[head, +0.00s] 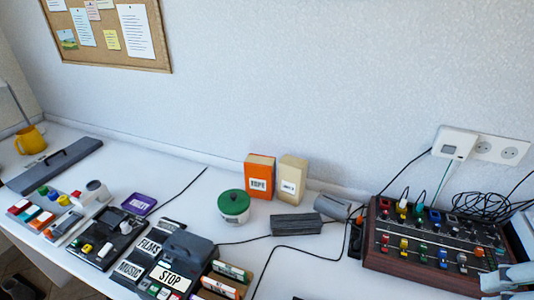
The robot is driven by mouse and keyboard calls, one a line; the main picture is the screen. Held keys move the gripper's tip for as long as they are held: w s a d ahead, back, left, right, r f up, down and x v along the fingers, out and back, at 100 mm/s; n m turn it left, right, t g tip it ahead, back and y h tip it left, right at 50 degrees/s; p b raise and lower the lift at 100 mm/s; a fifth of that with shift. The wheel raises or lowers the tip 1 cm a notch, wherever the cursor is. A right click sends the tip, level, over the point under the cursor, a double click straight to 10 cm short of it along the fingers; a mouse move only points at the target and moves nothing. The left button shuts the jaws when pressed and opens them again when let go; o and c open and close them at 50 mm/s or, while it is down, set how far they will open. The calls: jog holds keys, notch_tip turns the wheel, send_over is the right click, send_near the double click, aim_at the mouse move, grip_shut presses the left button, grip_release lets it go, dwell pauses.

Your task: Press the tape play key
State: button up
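A dark device (187,254) stands at the front of the desk, left of centre, with a white STOP label (171,279). Small light and green keys (153,289) show below that label, near the bottom edge of the picture. I cannot read which of them is the tape play key. Plates marked FILMS (150,246) and MUSIC (130,270) lie just left of it. A pale grey-blue part of my arm or gripper (508,279) shows at the lower right edge, over the mixer's right end, far from the device. Its fingers cannot be made out clearly.
A mixer (420,275) with coloured knobs fills the right. A green-lidded pot (234,205), an orange box (259,177), a beige box (292,178) and a grey block (298,224) stand mid-desk. Black cables cross the desk. A panel with knobs (95,248) stands left.

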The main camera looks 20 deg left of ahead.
dwell(0.4)
grip_shut()
dwell(1.2)
